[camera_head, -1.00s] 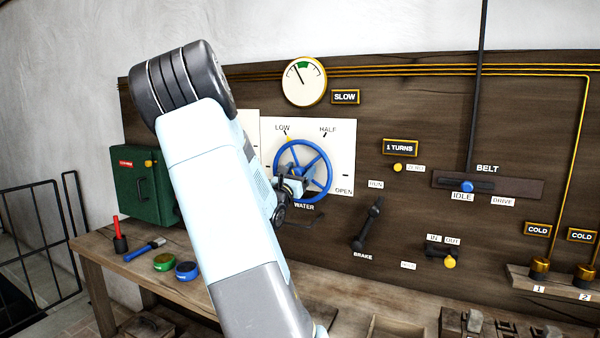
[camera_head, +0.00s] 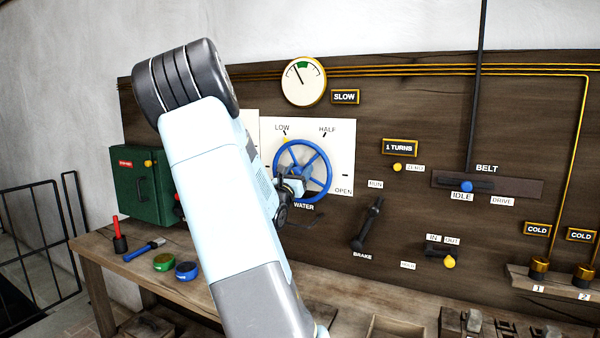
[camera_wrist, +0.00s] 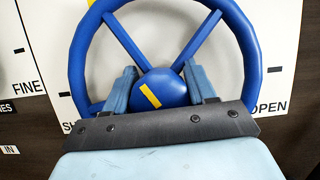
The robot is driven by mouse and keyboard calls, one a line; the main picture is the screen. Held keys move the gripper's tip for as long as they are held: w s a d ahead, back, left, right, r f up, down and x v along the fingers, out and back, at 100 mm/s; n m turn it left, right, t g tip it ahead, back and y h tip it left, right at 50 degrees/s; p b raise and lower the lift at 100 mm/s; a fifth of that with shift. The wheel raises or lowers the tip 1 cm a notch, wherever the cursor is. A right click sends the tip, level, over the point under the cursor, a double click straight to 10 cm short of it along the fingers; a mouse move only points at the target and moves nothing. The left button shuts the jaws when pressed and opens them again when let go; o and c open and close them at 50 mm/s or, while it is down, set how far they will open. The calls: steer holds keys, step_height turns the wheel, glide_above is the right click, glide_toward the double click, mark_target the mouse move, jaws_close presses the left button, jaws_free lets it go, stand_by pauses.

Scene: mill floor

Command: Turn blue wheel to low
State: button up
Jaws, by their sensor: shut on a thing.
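The blue wheel (camera_head: 328,166) is mounted on a white plate (camera_head: 343,139) marked LOW, HALF and OPEN, with WATER below. A small yellow mark shows at the upper left of its rim, beside the LOW tick. My gripper (camera_head: 291,187) is at the wheel's hub, partly hidden behind my arm. In the wrist view the fingers of my gripper (camera_wrist: 159,86) stand on either side of the hub of the blue wheel (camera_wrist: 79,58), shut on it. The hub carries a slanted yellow stripe. The lower rim is hidden behind my gripper.
Right of the plate are the black brake lever (camera_head: 367,224), the blue-knobbed belt slider (camera_head: 467,186) and a yellow-knobbed IN/OUT lever (camera_head: 449,262). A green box (camera_head: 140,190) hangs at left. The workbench (camera_head: 120,262) below holds tins and a brush.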

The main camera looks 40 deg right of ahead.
steer(key=shift+w+a, duration=0.1)
steer(key=shift+w, duration=0.05)
steer(key=o, duration=0.9)
steer(key=shift+o, duration=0.2)
steer(key=v, duration=1.4)
